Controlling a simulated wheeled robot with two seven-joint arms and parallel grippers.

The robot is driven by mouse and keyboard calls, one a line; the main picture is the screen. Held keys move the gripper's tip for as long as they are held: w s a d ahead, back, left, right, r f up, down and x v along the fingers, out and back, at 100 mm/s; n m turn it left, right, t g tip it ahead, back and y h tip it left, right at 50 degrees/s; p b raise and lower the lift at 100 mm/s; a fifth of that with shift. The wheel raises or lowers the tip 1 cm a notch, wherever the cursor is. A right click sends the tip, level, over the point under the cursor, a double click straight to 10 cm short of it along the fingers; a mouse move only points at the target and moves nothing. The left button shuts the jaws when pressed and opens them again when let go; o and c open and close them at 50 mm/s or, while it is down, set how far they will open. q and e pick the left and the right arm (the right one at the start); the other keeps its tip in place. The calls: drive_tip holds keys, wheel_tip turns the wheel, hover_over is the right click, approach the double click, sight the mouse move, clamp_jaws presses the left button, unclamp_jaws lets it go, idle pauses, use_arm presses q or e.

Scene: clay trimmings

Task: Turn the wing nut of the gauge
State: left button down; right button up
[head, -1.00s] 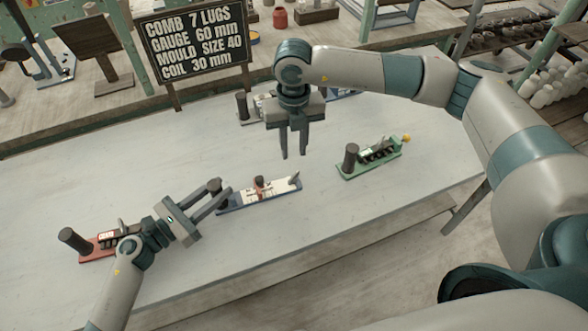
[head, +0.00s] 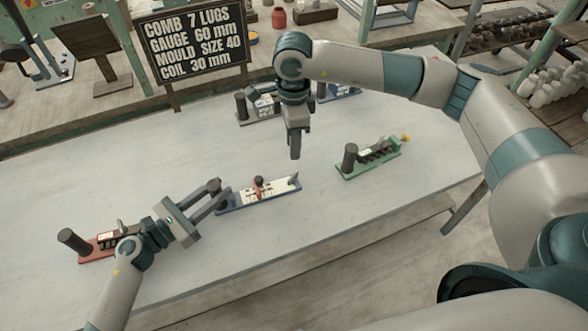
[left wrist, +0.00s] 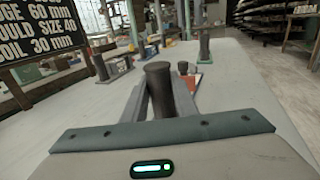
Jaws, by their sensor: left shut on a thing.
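The gauge (head: 262,196) lies on the table's middle, a blue base with a white marked face. A small brown upright piece (head: 258,182) stands at its middle and a small grey piece (head: 294,178) at its right end. I cannot tell which of these is the wing nut. My left gripper (head: 217,190) is shut on the dark post at the gauge's left end; the post (left wrist: 158,88) shows between the fingers in the left wrist view. My right gripper (head: 295,150) points down above and behind the gauge, seen edge-on, apart from it; its opening is hidden.
A red tool (head: 100,246) stands at the left, partly behind my left arm. A green tool (head: 370,160) stands to the right. A grey tool (head: 262,110) and a blue one stand at the back. A sign (head: 193,45) stands behind. The front table surface is clear.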

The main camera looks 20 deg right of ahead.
sight(294, 174)
drive_tip(key=n, duration=0.9)
drive_tip(key=shift+d+r, duration=0.1)
drive_tip(key=shift+r, duration=0.25)
drive_tip(key=shift+f, duration=0.1)
wheel_tip(294, 174, down, 12)
drive_tip(key=shift+r, duration=0.1)
idle(0.4)
clamp_jaws()
